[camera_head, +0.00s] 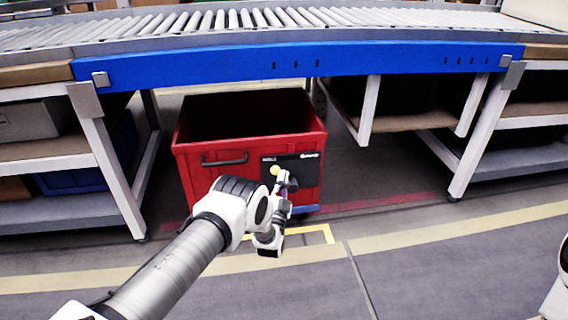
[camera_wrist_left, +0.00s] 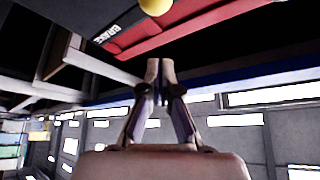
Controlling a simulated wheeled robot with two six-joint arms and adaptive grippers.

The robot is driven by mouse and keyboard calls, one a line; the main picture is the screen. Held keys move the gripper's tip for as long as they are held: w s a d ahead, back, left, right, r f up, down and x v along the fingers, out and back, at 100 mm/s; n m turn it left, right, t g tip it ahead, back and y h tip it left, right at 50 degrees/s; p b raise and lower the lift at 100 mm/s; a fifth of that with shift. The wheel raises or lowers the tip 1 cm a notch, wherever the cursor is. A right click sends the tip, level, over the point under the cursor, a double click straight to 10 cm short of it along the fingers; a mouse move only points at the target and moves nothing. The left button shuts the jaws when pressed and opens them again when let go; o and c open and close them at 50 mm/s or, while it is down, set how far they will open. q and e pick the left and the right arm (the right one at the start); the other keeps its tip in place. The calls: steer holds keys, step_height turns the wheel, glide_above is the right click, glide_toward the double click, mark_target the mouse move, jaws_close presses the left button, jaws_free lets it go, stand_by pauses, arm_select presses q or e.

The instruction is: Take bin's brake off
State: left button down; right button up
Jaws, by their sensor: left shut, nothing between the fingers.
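The red bin (camera_head: 190,165) stands on the floor under the blue conveyor beam, with a dark handle on its front. A black panel (camera_head: 308,167) on its front carries a round yellow knob (camera_head: 275,170). In the left wrist view the yellow knob (camera_wrist_left: 156,5) is cut by the top edge, near a label reading BRAKE (camera_wrist_left: 105,33). My left gripper (camera_head: 287,179) is in front of the panel, just right of and below the knob. Its fingertips (camera_wrist_left: 160,64) are together with nothing between them. They appear apart from the knob. My right gripper is out of view.
A roller conveyor with a blue beam (camera_head: 300,62) runs above the bin. Shelf racks stand left (camera_head: 60,165) and right (camera_head: 530,138). A blue piece (camera_head: 305,209) shows at the bin's lower front. Yellow lines mark the open floor in front.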

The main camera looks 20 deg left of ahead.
arm_select(q)
steer(key=v, duration=0.2)
steer(key=p+v, duration=0.1)
steer(key=v, duration=0.1)
steer(key=shift+s+d+f, duration=0.15)
steer(key=shift+s+d, duration=0.15)
